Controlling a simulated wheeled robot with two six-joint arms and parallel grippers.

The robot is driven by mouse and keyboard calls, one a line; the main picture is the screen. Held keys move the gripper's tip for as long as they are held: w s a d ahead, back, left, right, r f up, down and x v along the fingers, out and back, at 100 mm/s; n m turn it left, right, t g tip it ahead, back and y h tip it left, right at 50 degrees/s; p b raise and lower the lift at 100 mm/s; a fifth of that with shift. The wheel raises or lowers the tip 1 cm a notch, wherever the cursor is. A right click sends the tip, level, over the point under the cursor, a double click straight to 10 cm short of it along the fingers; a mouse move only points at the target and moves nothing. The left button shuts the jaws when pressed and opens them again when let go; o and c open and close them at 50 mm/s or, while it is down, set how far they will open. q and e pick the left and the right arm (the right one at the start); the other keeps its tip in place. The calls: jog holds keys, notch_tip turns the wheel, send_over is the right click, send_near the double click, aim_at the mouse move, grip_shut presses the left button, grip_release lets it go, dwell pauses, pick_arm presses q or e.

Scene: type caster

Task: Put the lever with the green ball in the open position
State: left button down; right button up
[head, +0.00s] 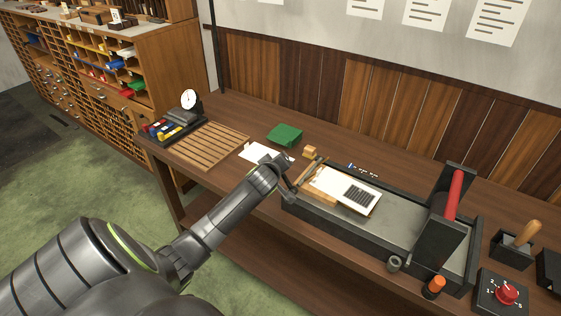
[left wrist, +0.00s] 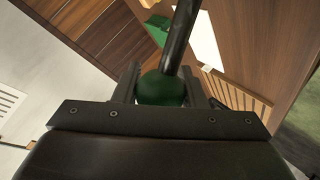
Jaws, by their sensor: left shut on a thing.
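The green ball (left wrist: 162,89) of the lever sits between the two fingers of my left gripper (left wrist: 160,92) in the left wrist view. The gripper is shut on it. The lever's dark rod (left wrist: 180,38) runs up from the ball toward the top of that view. In the head view my left gripper (head: 278,170) is at the left end of the dark press bed (head: 405,230), and it hides the ball. The lever's position, open or closed, cannot be told. My right gripper is not in view.
A white plate with a dark block (head: 355,195) lies on the bed. A black frame with a red roller (head: 454,195) stands at its right. A green cloth (head: 285,134), a slatted wooden tray (head: 208,146) and a dial gauge (head: 189,98) are farther left on the table.

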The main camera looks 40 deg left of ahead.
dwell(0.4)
pick_arm(q)
jog(key=c, duration=1.3)
grip_release()
jog(key=o, duration=0.4)
jog(key=shift+a+f, duration=0.1)
jog(key=b+v, duration=0.2)
jog(key=v, duration=1.5)
jog(key=shift+s, duration=0.15)
